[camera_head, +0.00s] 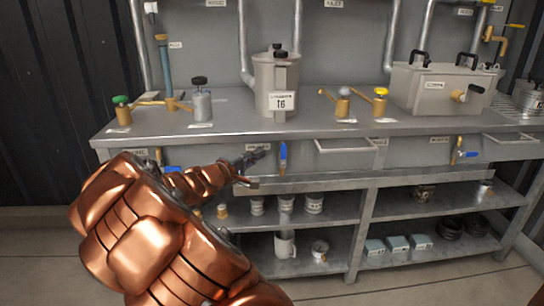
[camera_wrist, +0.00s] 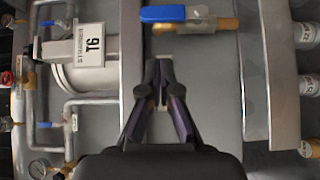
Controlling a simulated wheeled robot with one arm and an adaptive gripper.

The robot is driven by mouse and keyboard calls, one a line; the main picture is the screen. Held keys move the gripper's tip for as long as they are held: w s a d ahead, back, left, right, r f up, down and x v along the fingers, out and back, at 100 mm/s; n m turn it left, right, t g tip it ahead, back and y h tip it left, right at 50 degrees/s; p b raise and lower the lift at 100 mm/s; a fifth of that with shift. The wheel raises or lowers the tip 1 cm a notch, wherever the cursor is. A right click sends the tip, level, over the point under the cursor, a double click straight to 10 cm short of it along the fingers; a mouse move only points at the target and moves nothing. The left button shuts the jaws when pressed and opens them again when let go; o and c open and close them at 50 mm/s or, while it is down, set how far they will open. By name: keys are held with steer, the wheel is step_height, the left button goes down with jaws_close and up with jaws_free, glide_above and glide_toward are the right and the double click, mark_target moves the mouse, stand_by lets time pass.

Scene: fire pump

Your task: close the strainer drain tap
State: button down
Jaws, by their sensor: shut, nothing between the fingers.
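The grey strainer vessel marked T6 (camera_head: 265,84) stands on the bench; its label also shows in the wrist view (camera_wrist: 90,45). Below it, on the bench front, is a tap with a blue lever (camera_head: 283,158), which stands upright in the head view. In the wrist view, which is turned sideways, the blue lever (camera_wrist: 177,14) lies along the brass body (camera_wrist: 217,25) at the top. My gripper (camera_head: 262,153) is shut and empty, just left of the lever and apart from it. In the wrist view its fingertips (camera_wrist: 159,84) meet below the lever.
Other blue-handled taps (camera_head: 466,155) sit on the bench front at far right and left (camera_head: 172,169). A metal ledge (camera_head: 310,181) runs below the taps. Shelves underneath hold cups (camera_head: 286,203) and a white mug (camera_head: 285,244).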

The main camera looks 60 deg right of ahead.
mark_target(283, 155)
steer(key=shift+s+d+b, duration=0.6)
steer(key=shift+s+d, duration=0.9)
steer(key=shift+s, duration=0.1)
